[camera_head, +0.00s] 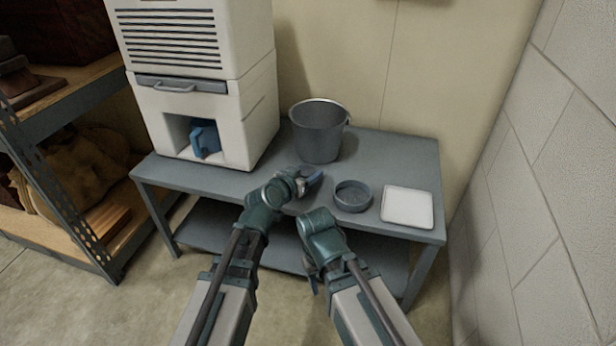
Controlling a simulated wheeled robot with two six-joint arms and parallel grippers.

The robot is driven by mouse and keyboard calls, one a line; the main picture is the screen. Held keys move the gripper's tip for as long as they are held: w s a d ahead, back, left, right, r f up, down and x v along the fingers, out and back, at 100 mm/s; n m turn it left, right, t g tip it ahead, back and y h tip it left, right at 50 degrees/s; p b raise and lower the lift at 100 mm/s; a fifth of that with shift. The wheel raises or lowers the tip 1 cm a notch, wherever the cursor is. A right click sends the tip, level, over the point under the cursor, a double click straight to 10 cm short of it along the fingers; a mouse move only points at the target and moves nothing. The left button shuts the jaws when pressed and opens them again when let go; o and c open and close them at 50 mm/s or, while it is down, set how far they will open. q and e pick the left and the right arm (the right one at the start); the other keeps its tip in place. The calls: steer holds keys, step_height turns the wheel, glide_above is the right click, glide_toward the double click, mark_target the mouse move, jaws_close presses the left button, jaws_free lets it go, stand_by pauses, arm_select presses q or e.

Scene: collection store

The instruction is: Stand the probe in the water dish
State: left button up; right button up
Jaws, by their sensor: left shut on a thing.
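The water dish (353,206) is a low, round, dark grey dish on the table, right of centre. My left gripper (309,182) is over the table just left of the dish, apart from it. It is shut on a small dark thing, which I take to be the probe; the jaws and arm hide most of it, so its shape and tilt are unclear. My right gripper (313,284) hangs low at the table's front edge, mostly hidden behind its own arm, and its jaws cannot be made out.
A grey bucket (319,140) stands behind the dish. A white square tray (407,207) lies right of the dish. A white cabinet machine (200,90) with a blue jug (207,138) in its recess stands at left. Shelving is at far left; a block wall is at right.

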arm_select(q)
steer(key=o, duration=1)
steer(key=shift+f, duration=0.15)
steer(key=shift+c, duration=0.2)
steer(key=o, duration=0.5)
steer(key=shift+c, duration=0.2)
